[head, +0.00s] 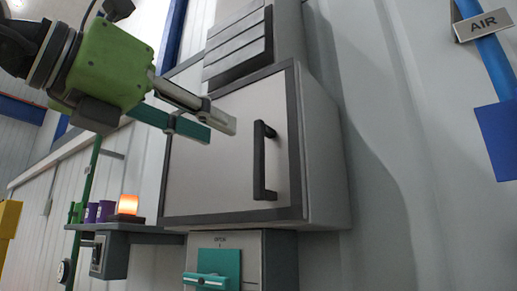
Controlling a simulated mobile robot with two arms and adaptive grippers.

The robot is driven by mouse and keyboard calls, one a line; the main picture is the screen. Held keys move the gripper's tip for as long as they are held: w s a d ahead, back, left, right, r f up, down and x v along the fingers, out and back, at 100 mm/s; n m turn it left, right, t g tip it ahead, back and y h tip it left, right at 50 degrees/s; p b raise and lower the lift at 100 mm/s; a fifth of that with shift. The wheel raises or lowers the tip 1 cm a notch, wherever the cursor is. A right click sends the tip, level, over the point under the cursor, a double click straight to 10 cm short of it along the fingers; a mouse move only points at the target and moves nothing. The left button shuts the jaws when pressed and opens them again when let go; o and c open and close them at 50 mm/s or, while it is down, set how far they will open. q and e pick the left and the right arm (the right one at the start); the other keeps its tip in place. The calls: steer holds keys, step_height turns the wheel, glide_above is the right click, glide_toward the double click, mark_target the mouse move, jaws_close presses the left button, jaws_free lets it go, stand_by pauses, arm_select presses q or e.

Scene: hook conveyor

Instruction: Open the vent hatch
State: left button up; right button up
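The vent hatch appears to be the pale, dark-framed door (215,175) on the front of a grey wall box. It looks closed. A black vertical bar handle (259,165) is on its right side. My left gripper (221,129) reaches in from the upper left, in front of the door. Its two fingers are apart with nothing between them. The fingertips are left of the handle's upper end and look clear of it; the exact depth gap is hard to tell. The fingers hide part of the door's upper left. My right gripper is not in view.
Above the door is a louvred panel (238,45). Below is a grey box with a teal lever (206,281). At lower left, a shelf (150,229) carries a lit orange lamp (128,204) and purple items. A blue pipe with an AIR sign (482,26) is at right.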

mark_target(256, 149)
arm_select(q)
steer(key=p+x, duration=0.2)
steer(key=x, duration=0.2)
steer(key=p+x, duration=0.1)
steer(key=x, duration=0.3)
steer(key=p+x, duration=0.2)
steer(key=x, duration=0.2)
steer(key=shift+w+a+r+p, duration=0.3)
steer(key=shift+w+r, duration=0.05)
steer(key=shift+w, duration=0.1)
steer(key=shift+w+d+f, duration=0.1)
steer(key=shift+w+d, duration=0.2)
steer(key=shift+w, duration=0.1)
jaws_close()
